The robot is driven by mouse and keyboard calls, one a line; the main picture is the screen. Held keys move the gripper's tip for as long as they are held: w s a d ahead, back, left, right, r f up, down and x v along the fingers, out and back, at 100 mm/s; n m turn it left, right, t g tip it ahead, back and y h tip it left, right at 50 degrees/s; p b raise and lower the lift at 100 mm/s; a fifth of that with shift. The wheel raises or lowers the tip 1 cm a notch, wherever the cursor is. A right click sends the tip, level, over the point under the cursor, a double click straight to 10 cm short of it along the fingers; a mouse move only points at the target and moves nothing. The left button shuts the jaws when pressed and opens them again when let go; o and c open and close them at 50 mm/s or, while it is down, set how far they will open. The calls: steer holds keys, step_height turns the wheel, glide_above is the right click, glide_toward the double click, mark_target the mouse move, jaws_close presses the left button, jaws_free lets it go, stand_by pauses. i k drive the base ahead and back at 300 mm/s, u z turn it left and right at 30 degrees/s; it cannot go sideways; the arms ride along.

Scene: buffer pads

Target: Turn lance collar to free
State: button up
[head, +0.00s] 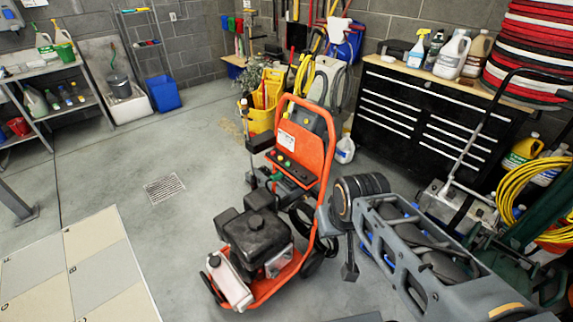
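An orange-framed pressure washer (325,152) stands upright on the floor in the middle of the head view, with a black engine (258,236) low at its front. A thin upright rod (247,118), which looks like the lance, stands at the left side of its frame beside dark blocks. The collar is too small to make out, so its setting cannot be read. My arm comes in from the lower right. Its dark end, my gripper (349,268), hangs just right of the washer, apart from the rod. Its fingers cannot be told apart.
A black tool chest (430,115) with bottles on top stands behind at the right. A yellow bucket (263,105) is behind the washer. A yellow hose coil (535,195) is at far right. Pale floor panels (98,262) lie at lower left. The floor left of the washer is clear around a drain (165,188).

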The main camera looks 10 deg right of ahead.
mark_target(244, 112)
steer(key=u, duration=1.3)
steer(key=k, duration=0.4)
steer(key=z, duration=1.55)
steer(key=i, duration=0.95)
steer(key=u, duration=0.6)
steer(key=i, duration=0.4)
steer(key=u, duration=0.35)
